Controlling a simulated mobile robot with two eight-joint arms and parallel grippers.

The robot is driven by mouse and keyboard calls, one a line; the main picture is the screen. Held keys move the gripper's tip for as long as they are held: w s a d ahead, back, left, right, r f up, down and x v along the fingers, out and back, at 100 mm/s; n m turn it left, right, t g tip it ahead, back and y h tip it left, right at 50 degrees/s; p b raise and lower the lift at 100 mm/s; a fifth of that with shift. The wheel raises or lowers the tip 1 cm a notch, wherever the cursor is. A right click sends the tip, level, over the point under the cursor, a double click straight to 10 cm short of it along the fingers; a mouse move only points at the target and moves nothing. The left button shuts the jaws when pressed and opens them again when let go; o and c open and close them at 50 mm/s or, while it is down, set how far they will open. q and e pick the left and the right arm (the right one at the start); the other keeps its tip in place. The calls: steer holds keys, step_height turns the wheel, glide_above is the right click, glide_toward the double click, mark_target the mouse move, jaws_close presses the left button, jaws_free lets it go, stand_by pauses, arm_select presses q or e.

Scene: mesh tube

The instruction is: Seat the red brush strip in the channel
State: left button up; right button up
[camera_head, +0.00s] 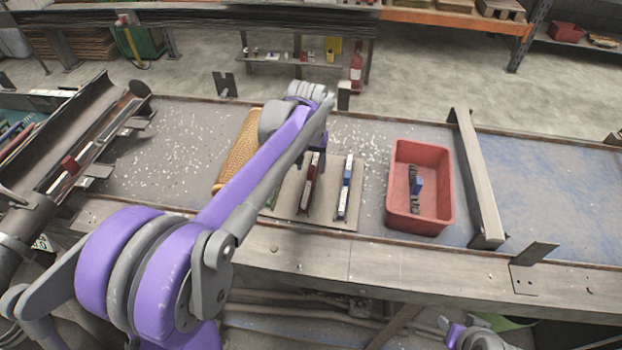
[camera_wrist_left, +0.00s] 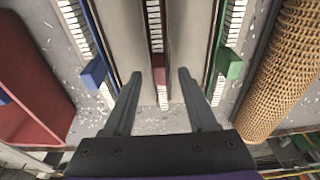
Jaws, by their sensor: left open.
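The red brush strip (camera_head: 309,188) lies on a flat board between a blue strip (camera_head: 346,187) and a green strip (camera_head: 272,198), which my arm partly hides. In the left wrist view, the red strip's block (camera_wrist_left: 161,96) and white bristles are central, with the blue block (camera_wrist_left: 93,72) left and the green block (camera_wrist_left: 229,64) right. My left gripper (camera_wrist_left: 160,74) is open and empty, its fingers on either side of the red strip in that view. Their height above it is unclear. A long channel-like fixture (camera_head: 98,150) at the far left bears a small red block (camera_head: 69,165).
A red bin (camera_head: 446,205) holding a dark strip with a blue block stands right of the board. A tan mesh tube (camera_head: 238,150) lies left of it. A raised metal bar (camera_head: 478,180) crosses the table further right. White bits litter the tabletop (camera_head: 180,150).

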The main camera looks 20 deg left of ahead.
arm_select(q)
steer(key=shift+w+f, duration=0.25)
steer(key=shift+f, duration=0.95)
jaws_close()
steer(key=shift+r, duration=0.1)
